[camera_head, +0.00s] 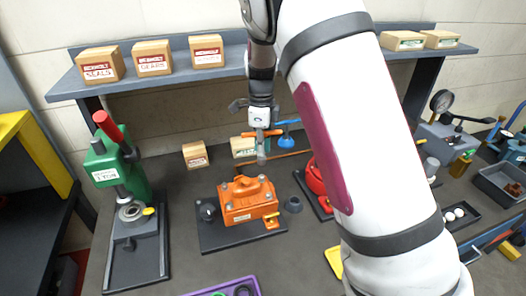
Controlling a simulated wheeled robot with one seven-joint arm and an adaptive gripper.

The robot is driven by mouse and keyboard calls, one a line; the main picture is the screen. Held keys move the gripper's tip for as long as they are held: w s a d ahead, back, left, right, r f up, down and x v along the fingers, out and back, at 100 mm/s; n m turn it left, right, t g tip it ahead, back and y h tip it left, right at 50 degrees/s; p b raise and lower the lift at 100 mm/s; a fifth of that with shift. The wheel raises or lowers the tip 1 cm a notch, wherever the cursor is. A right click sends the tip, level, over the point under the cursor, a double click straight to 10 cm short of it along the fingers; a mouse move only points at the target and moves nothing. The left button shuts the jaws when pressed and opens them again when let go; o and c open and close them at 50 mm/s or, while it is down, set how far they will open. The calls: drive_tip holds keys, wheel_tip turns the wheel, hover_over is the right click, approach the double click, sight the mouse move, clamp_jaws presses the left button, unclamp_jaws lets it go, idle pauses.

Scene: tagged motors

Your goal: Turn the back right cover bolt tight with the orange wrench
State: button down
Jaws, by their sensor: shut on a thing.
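My gripper (260,117) points straight down above and behind the orange motor. It is shut on the orange wrench (276,132), whose orange handle lies crosswise under the fingers. A grey metal socket shaft (261,157) hangs below it, upright, and seems to end in the air. The orange motor (243,214) sits on a dark base plate (225,240) on the bench. Its top cover carries small grey bolts near the corners; the back right cover bolt (262,178) shows below the socket, apart from it as far as I can tell. How tight it sits cannot be seen.
A green press (135,180) with a red lever stands left. A red motor (315,178) is on the right, partly behind my arm. Small boxes (195,154) lie behind, under a shelf (230,78) holding more boxes. A purple tray (215,290) is in front.

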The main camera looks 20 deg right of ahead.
sight(262, 158)
drive_tip(key=shift+w, duration=0.15)
wheel_tip(262, 158, down, 2)
drive_tip(key=n+b, duration=0.1)
drive_tip(key=n, duration=0.4)
drive_tip(key=shift+n, duration=0.4)
drive_tip(key=n, duration=0.3)
drive_tip(key=n+b, duration=0.1)
drive_tip(key=shift+f, duration=0.25)
drive_tip(key=n, duration=0.4)
drive_tip(key=shift+f+n, duration=0.2)
drive_tip(key=shift+n, duration=0.2)
drive_tip(key=n, duration=0.6)
drive_tip(key=shift+f+n, duration=0.4)
drive_tip(key=n, duration=0.5)
drive_tip(key=shift+f+n, duration=0.3)
drive_tip(key=shift+n, duration=0.1)
drive_tip(key=shift+f, duration=0.2)
drive_tip(key=shift+f+b, duration=0.35)
drive_tip(key=shift+f, duration=0.65)
